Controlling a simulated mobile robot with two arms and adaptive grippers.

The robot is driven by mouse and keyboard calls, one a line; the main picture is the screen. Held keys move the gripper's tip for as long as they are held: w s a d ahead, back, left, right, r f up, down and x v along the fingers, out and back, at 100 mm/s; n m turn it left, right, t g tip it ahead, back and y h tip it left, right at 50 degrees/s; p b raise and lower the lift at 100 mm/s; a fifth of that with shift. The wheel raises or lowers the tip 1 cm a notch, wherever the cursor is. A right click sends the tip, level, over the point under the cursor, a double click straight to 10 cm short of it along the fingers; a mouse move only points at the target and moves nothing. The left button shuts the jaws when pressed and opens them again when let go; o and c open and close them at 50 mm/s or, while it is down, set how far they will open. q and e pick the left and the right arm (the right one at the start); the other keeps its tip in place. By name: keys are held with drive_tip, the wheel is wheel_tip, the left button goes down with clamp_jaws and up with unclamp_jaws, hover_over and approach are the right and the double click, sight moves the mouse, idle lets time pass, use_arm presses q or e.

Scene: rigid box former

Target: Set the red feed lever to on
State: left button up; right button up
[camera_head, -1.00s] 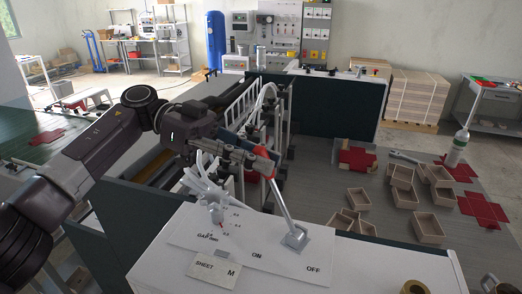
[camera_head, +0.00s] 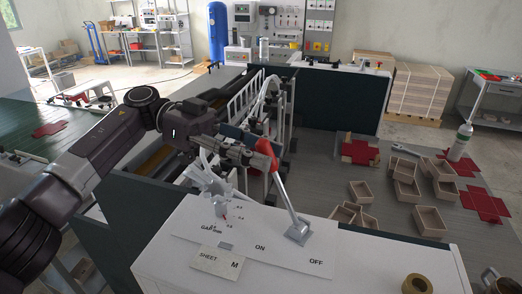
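The red feed lever has a red grip (camera_head: 266,149) on a metal shaft that rises from a grey base (camera_head: 298,232) on a white panel. The shaft leans up and to the left, towards the side of the ON label (camera_head: 260,247) and away from the OFF label (camera_head: 316,262). My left gripper (camera_head: 256,157) is at the red grip, just to its left. The fingers overlap the grip in the picture, and I cannot tell whether they touch it or how far apart they are. My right gripper is not in view.
A white gap dial (camera_head: 215,188) and a SHEET M card (camera_head: 217,261) are on the panel beside the lever. A tape roll (camera_head: 416,284) lies at the right front. Open boxes (camera_head: 405,190) and red cross-shaped blanks (camera_head: 486,204) lie on the grey surface behind.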

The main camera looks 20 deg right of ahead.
use_arm(q)
drive_tip(key=shift+w+a+r, duration=0.15)
drive_tip(key=shift+a, duration=0.05)
drive_tip(key=f+v, duration=0.1)
drive_tip(key=v, duration=0.5)
drive_tip(key=shift+w+a+r, duration=0.25)
drive_tip(key=shift+w+r, duration=0.05)
drive_tip(key=shift+r, duration=0.15)
drive_tip(key=shift+a, duration=0.15)
